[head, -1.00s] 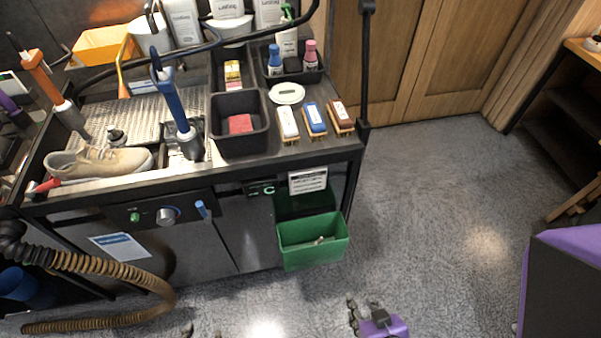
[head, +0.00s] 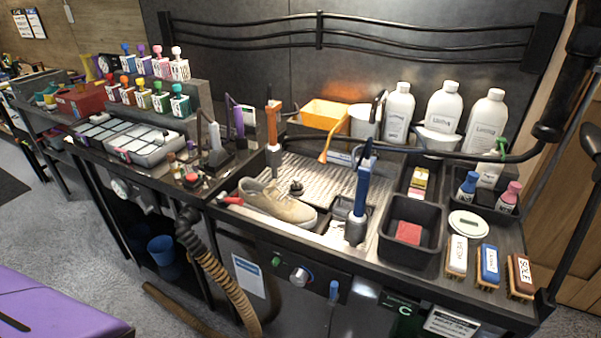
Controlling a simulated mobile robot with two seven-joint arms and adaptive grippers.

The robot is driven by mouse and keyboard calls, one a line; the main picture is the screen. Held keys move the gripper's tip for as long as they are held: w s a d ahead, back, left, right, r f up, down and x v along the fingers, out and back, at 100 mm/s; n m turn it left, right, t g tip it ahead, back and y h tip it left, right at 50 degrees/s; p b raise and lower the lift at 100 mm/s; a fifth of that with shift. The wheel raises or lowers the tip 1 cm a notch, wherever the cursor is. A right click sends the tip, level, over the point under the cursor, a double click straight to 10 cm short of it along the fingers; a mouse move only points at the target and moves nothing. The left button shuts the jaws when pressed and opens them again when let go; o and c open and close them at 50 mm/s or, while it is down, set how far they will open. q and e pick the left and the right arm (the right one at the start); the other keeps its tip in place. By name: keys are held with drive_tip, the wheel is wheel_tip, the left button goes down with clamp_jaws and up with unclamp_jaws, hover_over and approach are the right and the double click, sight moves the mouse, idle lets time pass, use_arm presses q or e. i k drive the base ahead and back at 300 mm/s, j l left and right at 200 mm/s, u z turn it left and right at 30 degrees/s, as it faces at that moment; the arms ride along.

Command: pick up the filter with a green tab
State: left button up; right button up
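A stepped rack (head: 190,92) at the back left holds two rows of small white blocks with coloured tops. Neither of my grippers is in view, and nothing touches the rack.
A flat white segmented tray (head: 130,137) lies in front of the rack. A beige sneaker (head: 278,205) lies in the sink station. A ribbed hose (head: 225,280) hangs in front. Bottles, brushes (head: 487,264) and bins crowd the right. Floor at left (head: 60,220) is open.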

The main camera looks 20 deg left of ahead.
sight(248, 111)
drive_tip(key=u, duration=1.15)
